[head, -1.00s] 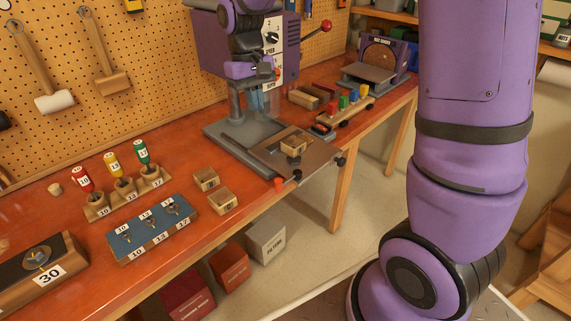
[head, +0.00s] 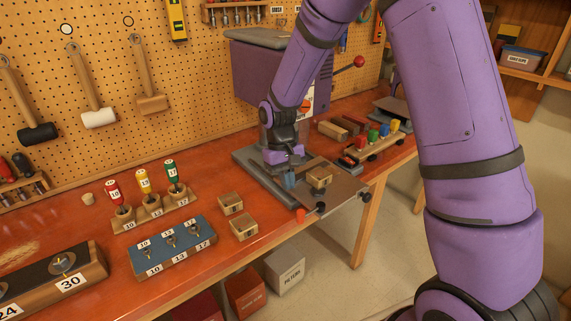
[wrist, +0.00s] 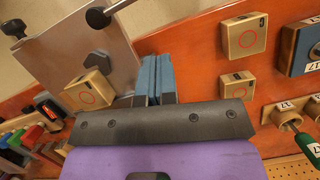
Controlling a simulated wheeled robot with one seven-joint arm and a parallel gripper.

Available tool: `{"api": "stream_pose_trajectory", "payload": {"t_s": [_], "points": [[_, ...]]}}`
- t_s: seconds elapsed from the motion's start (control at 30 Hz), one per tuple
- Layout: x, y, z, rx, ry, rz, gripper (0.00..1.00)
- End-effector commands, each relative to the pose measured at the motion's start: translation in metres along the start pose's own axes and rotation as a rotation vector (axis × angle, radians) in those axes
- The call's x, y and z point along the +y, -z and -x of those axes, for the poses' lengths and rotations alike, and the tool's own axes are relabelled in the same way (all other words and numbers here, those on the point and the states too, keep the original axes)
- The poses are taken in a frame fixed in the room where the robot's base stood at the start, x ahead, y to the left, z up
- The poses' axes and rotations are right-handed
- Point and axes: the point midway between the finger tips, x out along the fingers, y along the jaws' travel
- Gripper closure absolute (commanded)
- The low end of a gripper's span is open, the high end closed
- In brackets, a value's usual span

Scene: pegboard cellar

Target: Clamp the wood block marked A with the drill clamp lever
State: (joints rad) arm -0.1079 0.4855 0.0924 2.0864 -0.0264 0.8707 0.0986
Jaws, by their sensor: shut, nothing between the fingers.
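A wood block (head: 319,178) sits on the drill's grey plate (head: 343,194); its letter is too small to read. In the wrist view the block (wrist: 90,91) shows a red circle on one face. The wrist view shows the black knob (wrist: 98,17) and part of the rod. My gripper (head: 289,180) is low over the plate, left of the block. Its blue fingers (wrist: 156,75) are shut together, empty, beside the block.
Two more wood blocks (head: 230,203) (head: 244,228) lie on the bench left of the plate. A blue-topped bit holder (head: 172,246) and several coloured-handled tools stand further left. A rack of coloured pegs (head: 377,140) is at the right. The purple drill press rises behind my gripper.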

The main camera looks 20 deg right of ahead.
Motion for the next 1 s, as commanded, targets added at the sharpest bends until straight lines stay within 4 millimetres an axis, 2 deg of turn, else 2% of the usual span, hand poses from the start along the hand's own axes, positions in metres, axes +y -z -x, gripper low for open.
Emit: {"api": "stream_pose_trajectory", "payload": {"t_s": [0.07,0.2,0.4,1.0], "points": [[0.0,-0.001,-0.015,-0.004,0.0,0.0,1.0],[0.0,-0.02,-0.022,-0.001,0.0,0.0,1.0],[0.0,-0.033,-0.029,0.0,0.0,0.0,1.0],[0.0,-0.037,-0.031,0.0,-0.007,0.023,1.0]]}}
